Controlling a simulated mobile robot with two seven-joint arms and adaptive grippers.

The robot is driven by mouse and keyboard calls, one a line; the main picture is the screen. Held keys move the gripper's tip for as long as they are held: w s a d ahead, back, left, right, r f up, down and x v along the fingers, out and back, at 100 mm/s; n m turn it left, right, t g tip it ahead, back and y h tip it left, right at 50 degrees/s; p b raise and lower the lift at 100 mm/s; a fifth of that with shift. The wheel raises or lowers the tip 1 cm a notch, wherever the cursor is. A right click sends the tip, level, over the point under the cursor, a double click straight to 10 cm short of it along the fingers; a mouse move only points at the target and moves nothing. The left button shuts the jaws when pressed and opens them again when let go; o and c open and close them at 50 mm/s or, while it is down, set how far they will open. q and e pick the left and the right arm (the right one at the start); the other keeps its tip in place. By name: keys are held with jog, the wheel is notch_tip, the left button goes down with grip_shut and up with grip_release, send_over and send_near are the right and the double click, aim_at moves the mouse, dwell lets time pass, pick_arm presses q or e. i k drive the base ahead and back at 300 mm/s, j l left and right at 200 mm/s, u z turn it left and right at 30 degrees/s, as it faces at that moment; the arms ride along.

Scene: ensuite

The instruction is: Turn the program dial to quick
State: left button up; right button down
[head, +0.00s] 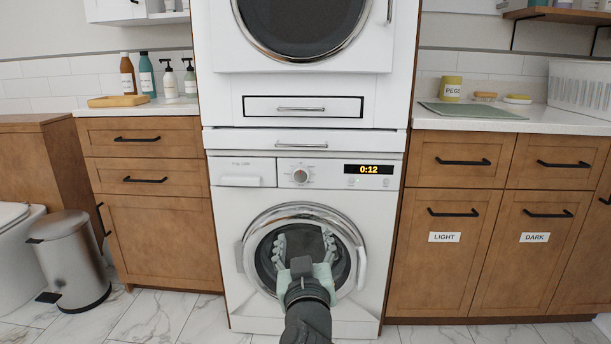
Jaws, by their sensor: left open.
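The program dial (300,176) is a small round silver knob on the washer's white control panel. Its pointer and the program labels around it are too small to read. The display (369,169) to its right reads 0:12 in orange. My left gripper (304,238) is open and empty, below the dial and in front of the washer door (343,221). Its two fingers point up, apart from each other, and it does not touch the dial. The door appears shut. My right gripper is not in view.
A dryer (385,50) is stacked above the washer, with a drawer (303,107) between. Wooden cabinets (152,180) stand on both sides, with bottles on the left counter and a white basket (581,90) on the right. A pedal bin (72,262) stands at left.

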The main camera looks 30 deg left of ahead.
aim_at(300, 174)
jog(key=i+j, duration=0.95)
jog(key=j, duration=0.15)
